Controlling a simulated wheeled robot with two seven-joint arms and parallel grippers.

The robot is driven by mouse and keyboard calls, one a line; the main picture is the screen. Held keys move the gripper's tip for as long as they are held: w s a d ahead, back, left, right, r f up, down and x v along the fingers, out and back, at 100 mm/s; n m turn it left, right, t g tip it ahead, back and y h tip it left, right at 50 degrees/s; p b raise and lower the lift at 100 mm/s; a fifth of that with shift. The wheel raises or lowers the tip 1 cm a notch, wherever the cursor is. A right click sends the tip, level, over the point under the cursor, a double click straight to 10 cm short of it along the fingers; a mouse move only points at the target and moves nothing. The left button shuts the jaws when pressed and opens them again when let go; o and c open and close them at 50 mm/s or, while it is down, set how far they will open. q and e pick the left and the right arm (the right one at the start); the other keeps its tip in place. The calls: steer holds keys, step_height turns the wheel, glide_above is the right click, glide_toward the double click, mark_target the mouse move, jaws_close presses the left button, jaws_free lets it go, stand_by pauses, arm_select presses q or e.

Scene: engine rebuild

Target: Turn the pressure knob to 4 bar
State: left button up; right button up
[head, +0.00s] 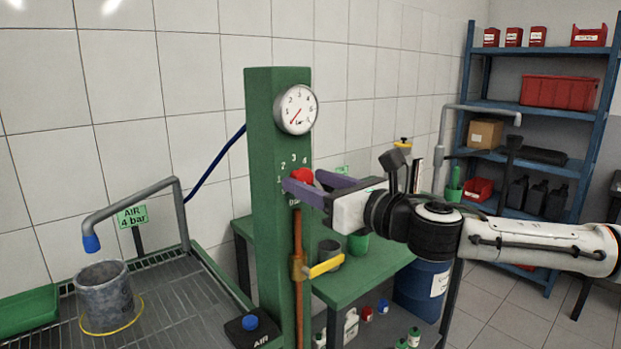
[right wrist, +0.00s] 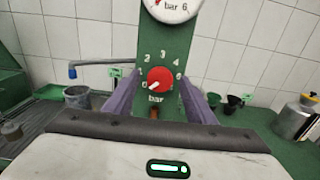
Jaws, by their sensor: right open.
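The red pressure knob (head: 303,174) is on the green column (head: 264,150), below the round white gauge (head: 297,109). In the right wrist view the knob (right wrist: 159,79) sits inside a printed bar scale, and its white mark points to the lower left, near 0. The gauge needle points to the lower left, at the low end. My right gripper (head: 305,183) is open, its purple fingers on either side of the knob. I cannot tell whether they touch it. My left gripper is not in view.
A yellow-handled valve (head: 325,265) is on the pipe below the knob. A metal cup (head: 104,297) stands under a blue-tipped spout (head: 91,243) at left. A blue button (head: 249,322) is at the column's foot. A green bench (head: 365,270) and blue shelf (head: 545,110) stand to the right.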

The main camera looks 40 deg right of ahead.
steer(key=shift+w, duration=0.3)
steer(key=c, duration=1)
